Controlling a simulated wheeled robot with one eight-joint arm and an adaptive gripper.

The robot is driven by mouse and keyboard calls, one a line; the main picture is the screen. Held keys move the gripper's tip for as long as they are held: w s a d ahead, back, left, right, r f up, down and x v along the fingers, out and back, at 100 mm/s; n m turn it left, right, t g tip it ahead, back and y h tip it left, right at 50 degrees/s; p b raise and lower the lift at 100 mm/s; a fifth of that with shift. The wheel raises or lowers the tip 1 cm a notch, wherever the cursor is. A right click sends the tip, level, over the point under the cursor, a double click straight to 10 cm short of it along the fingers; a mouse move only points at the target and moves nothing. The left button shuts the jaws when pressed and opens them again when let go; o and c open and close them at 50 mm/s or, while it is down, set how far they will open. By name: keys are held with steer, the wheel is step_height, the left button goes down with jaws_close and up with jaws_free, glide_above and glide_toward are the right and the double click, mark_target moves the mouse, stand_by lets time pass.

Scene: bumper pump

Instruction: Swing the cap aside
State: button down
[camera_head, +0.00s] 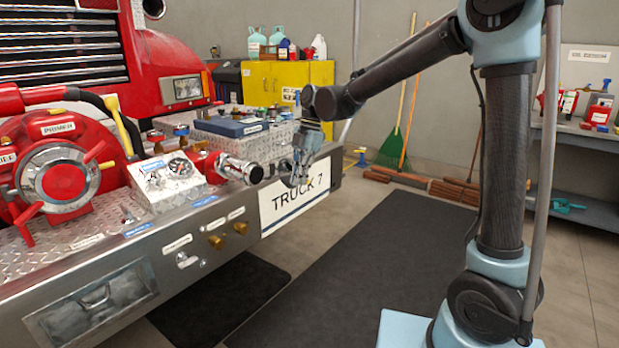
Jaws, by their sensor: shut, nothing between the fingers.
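A chrome outlet (238,168) sticks out to the right from the red pump piping at the corner of the truck's bumper. Its round end, where a cap (255,174) appears to sit, faces my gripper and is small in this view. My gripper (297,178) is just to the right of the outlet end, in front of the bumper's right part. It is shut and empty, with a small visible gap between it and the outlet. The exact contact and the cap's hinge are too small to tell.
A control box with a gauge (178,168) and the red primer pump (62,182) stand left on the bumper (150,262). A blue case (230,125) lies behind the outlet. The TRUCK 7 plate (292,200) hangs close below my gripper. Dark floor mats (345,275) are clear.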

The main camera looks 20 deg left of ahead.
steer(key=shift+w+d, duration=0.5)
steer(key=shift+w, duration=0.4)
steer(key=shift+w+d, duration=0.45)
steer(key=shift+w, duration=0.45)
steer(key=shift+s, duration=0.15)
step_height(320, 180, up, 9)
steer(key=s+d+f+m+t, duration=0.15)
steer(key=d+m, duration=0.55)
steer(key=d, duration=0.7)
steer(key=s+d+f+m+t, duration=0.15)
steer(key=d+m, duration=0.45)
steer(key=d, duration=0.8)
steer(key=s+d+f+m+t, duration=0.1)
steer(key=s+d+f+m, duration=0.6)
steer(key=d, duration=0.3)
steer(key=s+d+f+m+t+h, duration=0.1)
steer(key=s+d+f+m, duration=0.5)
steer(key=d+f+m, duration=0.3)
steer(key=shift+s+d+f+m+h, duration=0.3)
steer(key=shift+s+d+m, duration=0.15)
steer(key=shift+d, duration=0.4)
